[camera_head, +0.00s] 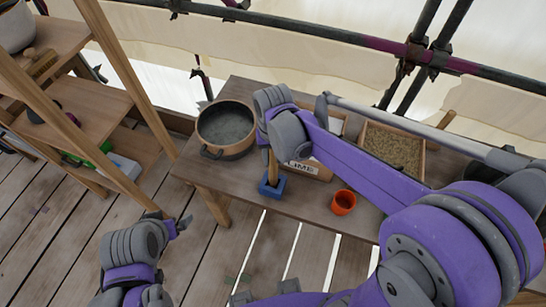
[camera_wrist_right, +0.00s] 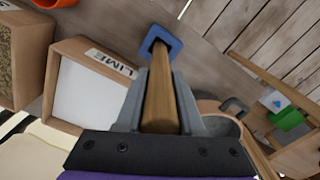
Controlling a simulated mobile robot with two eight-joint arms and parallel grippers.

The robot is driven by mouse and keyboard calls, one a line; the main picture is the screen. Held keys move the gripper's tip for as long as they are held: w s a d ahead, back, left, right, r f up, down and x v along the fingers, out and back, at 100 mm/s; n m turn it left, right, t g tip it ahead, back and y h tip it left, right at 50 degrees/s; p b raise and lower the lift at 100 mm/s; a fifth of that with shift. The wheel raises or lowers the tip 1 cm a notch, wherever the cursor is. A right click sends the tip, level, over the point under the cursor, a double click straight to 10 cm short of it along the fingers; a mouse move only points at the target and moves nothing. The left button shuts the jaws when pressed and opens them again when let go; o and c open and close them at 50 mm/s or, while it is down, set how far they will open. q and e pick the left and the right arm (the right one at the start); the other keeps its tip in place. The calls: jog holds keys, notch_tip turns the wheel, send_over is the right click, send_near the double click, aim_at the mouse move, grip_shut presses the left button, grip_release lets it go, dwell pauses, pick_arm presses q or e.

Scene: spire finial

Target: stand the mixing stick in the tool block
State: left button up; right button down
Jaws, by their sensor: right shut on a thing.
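The wooden mixing stick (camera_wrist_right: 161,100) is held between the fingers of my right gripper (camera_wrist_right: 168,118), which is shut on it. In the head view the stick (camera_head: 272,168) runs down from the right gripper to the blue tool block (camera_head: 270,188) at the table's front edge. In the wrist view the stick's far end lines up with the opening of the block (camera_wrist_right: 161,43). I cannot tell how deep the tip sits, or whether it is inside. My left gripper (camera_head: 170,222) is low at the left, empty, its fingers apart, away from the table.
A dark-lined pot (camera_head: 226,124) stands left of the block. A box labelled LIME (camera_head: 305,167) is behind it, partly hidden by my right arm. An orange cup (camera_head: 343,202) stands to the right, and a tray of grain (camera_head: 393,148) farther back. Wooden shelves (camera_head: 95,110) stand at left.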

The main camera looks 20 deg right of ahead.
jog(key=shift+f, duration=0.2)
jog(key=c, duration=0.5)
grip_release()
jog(key=shift+r, duration=0.15)
